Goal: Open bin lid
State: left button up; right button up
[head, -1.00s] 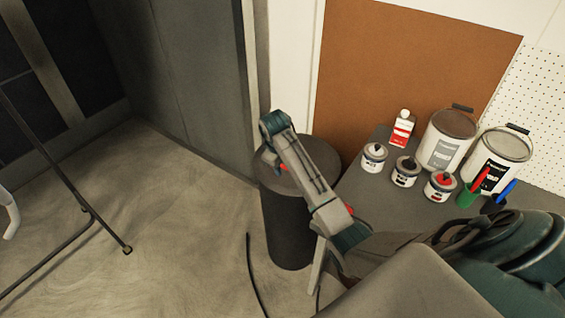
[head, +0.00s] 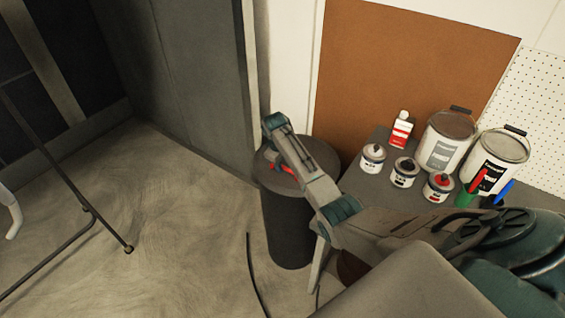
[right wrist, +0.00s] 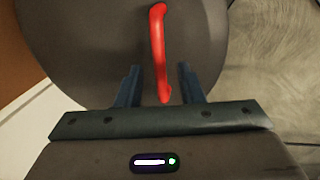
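The dark grey cylindrical bin (head: 286,232) stands on the floor left of the table. Its round lid (head: 325,157) lies flat on top, with a red handle (head: 284,168) partly hidden by my right arm. In the right wrist view, the lid (right wrist: 90,45) fills the upper middle and the red handle (right wrist: 160,50) runs nearly upright in the picture. My right gripper (right wrist: 160,84) is open, with one finger on each side of the handle's near end and gaps visible on both sides. My left gripper is not in view.
The grey table (head: 372,195) beside the bin holds paint buckets (head: 447,140), small paint cans (head: 405,172) and a red and white bottle (head: 401,130). A grey cabinet (head: 195,85) stands behind the bin. A black metal frame (head: 75,195) stands at left, with bare floor between.

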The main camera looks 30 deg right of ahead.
jog(key=shift+d+f, duration=0.1)
jog(key=shift+f, duration=0.25)
grip_shut()
jog(key=shift+r, duration=0.15)
